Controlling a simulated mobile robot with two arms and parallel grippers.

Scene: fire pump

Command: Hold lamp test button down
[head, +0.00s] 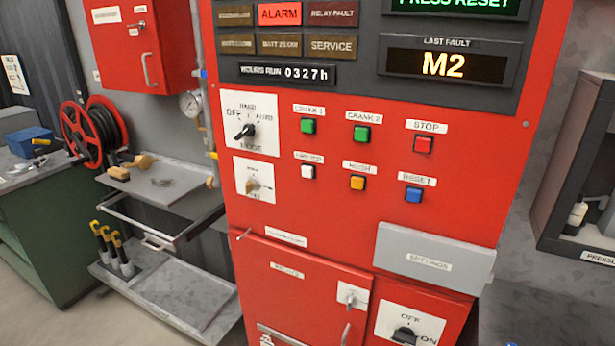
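The red pump control panel (340,215) fills the middle of the head view. A white square button (308,172) sits in the lower button row at the left, below a small label (309,158) that looks like "LAMP TEST" but is blurred. Nothing touches or covers the button. A yellow button (357,183) and a blue RESET button (413,195) are to its right in the same row. Neither of my grippers shows in this view.
Above are green CRANK 1 (308,126) and CRANK 2 (361,133) buttons and a red STOP button (423,145). ALARM (280,14) is lit and the last-fault display (443,65) reads M2. A grey SETTINGS cover (432,259) is below right.

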